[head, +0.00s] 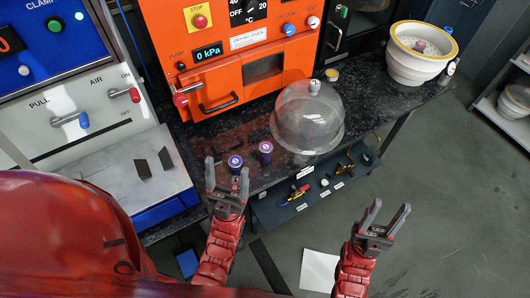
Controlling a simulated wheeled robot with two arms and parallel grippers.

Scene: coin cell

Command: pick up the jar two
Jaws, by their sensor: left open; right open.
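Two small jars stand at the front edge of the dark counter. One is a blue jar (235,163) with a white mark on its lid. The other is a purple jar (265,149), also with a white lid mark, to its right. The marks are too small to read, so I cannot tell which is jar two. My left gripper (226,167) is open, with its fingertips close to the blue jar in the picture; I cannot tell whether they touch. My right gripper (391,206) is open and empty, over the floor in front of the counter.
A clear glass dome (307,118) stands on the counter right of the jars. The orange drying oven (245,60) is behind. A white bowl (421,55) sits at the far right end. A press with a grey bed (130,175) is at left. A tool shelf (315,192) lies below the counter.

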